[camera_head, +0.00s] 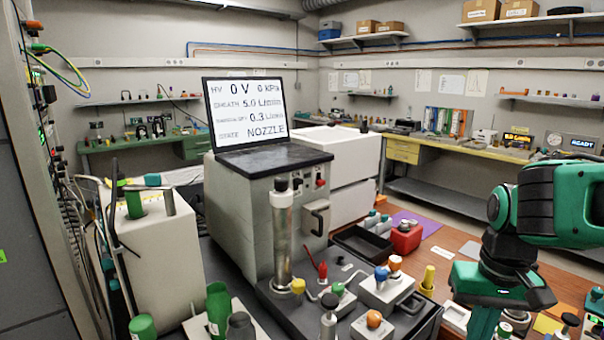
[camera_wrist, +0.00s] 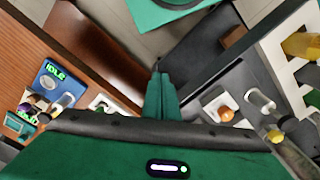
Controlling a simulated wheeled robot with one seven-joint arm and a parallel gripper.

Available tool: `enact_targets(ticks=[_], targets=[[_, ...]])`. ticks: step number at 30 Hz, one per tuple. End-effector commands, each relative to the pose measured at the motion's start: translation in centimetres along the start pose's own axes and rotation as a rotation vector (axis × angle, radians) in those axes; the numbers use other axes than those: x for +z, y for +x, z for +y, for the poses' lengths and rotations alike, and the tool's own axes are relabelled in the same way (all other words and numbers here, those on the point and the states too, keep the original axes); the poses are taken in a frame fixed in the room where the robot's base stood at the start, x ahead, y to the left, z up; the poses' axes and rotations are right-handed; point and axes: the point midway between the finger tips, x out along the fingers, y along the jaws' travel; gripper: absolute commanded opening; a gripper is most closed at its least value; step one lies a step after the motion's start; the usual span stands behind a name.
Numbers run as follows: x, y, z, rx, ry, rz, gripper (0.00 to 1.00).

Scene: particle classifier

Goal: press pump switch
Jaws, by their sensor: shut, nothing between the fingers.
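My gripper (camera_wrist: 160,95) is shut and empty in the wrist view, its two green fingers together. In the head view my arm is at the right and its tip is not clearly seen. A grey machine (camera_head: 255,200) carries a small black knob and a red button (camera_head: 320,183) on its front. White boxes with an orange knob (camera_head: 374,319), a blue knob (camera_head: 381,273) and a green knob (camera_head: 337,289) stand on the dark base before it. I cannot read which one is the pump switch. One orange-knobbed box also shows right of my fingers in the wrist view (camera_wrist: 226,114).
The screen (camera_head: 247,112) reads 0 V, 0 kPa and NOZZLE. A tall metal cylinder (camera_head: 283,235) rises beside the machine. A red container (camera_head: 406,236) and a black tray (camera_head: 362,243) are behind the knobs. A blue box (camera_wrist: 55,82) shows IDLE.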

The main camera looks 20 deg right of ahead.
Motion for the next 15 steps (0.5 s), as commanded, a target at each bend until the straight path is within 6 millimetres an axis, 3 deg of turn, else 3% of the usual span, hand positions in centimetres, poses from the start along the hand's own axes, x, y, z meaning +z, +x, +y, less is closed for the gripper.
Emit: enact_targets(ticks=[2, 5, 9, 12, 15], targets=[[-2.4, -1.4, -1.4, -0.018, -0.05, 0.049, 0.0], [-7.3, -4.3, -5.2, -0.059, -0.168, 0.147, 0.0], [-15.3, -10.4, -12.9, -0.143, -0.394, 0.332, 0.0], [-19.6, -15.0, -19.0, -0.207, -0.551, 0.459, 0.0], [-22.3, -19.2, -24.7, -0.266, -0.69, 0.568, 0.0]])
